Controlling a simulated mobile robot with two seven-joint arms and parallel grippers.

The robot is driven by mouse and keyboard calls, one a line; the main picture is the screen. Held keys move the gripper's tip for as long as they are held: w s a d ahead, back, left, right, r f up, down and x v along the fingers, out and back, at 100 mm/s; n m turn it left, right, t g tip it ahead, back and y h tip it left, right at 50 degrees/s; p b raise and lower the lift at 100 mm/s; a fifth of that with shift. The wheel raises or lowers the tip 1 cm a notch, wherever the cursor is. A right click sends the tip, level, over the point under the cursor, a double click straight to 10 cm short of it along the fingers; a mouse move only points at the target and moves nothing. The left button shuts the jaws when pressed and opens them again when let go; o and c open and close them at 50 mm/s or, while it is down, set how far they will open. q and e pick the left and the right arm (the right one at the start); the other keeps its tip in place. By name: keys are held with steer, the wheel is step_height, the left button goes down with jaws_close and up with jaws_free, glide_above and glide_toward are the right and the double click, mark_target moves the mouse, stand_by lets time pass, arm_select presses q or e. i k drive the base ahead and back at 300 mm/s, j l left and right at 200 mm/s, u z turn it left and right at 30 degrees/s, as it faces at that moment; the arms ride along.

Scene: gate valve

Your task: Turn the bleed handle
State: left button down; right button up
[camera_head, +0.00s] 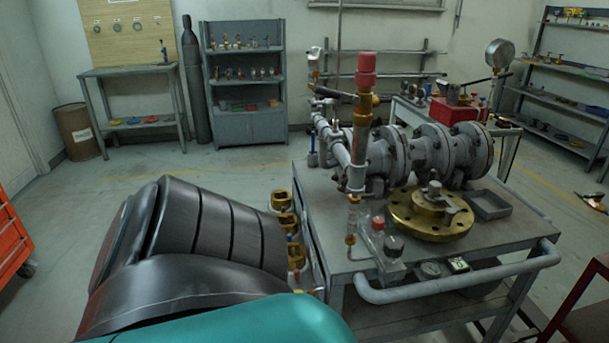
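The valve assembly (440,152) of grey flanged pipe lies along the grey workbench (330,222). At its left end stands a vertical pipe with a red cap (366,70) and brass fittings (362,112). A short handle-like part (378,99) sticks out to the right below the cap. I cannot tell which part is the bleed handle. A black and teal arm of mine fills the lower left. Neither gripper is visible.
A brass flange (430,214) and a grey tray (487,204) sit on the bench. A grey rail (460,284) runs along its front. Brass pieces (287,222) hang at its left side. A pressure gauge (499,54) rises behind. Floor left of the bench is open.

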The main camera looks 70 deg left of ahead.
mark_target(364, 196)
steer(key=u, duration=1.5)
